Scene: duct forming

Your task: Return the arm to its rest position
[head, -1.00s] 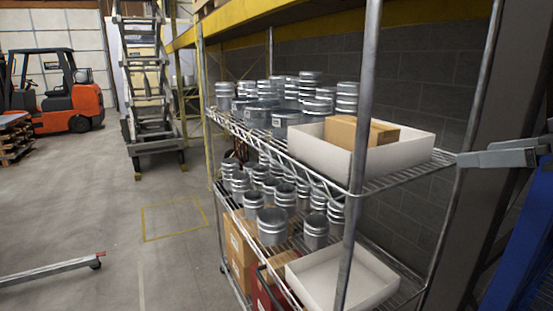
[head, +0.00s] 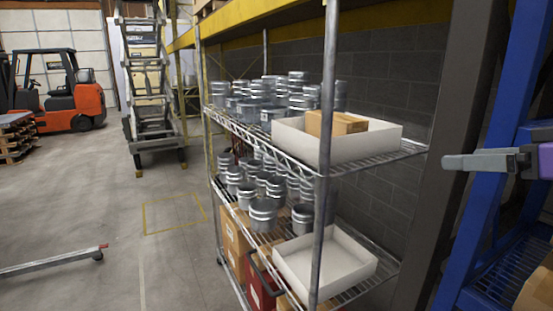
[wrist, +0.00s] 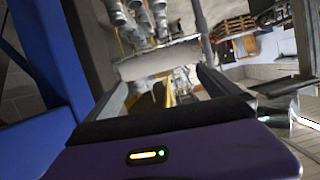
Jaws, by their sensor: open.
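My gripper (head: 452,161) is at the right of the head view, seen from the side as grey fingers on a grey and purple body. It is to the right of the wire shelf rack (head: 413,150), apart from it, at about the height of the upper shelf. In the wrist view, the two fingers (wrist: 165,95) stand apart with nothing between them. Most of my arm is outside the head view.
The rack holds several metal duct collars (head: 262,208), a white bin (head: 354,148) with a cardboard box (head: 336,123), and an empty white bin (head: 310,262). A blue rack frame (head: 487,150) stands close behind my gripper. Open floor (head: 90,200) lies left, with an orange forklift (head: 84,100) beyond.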

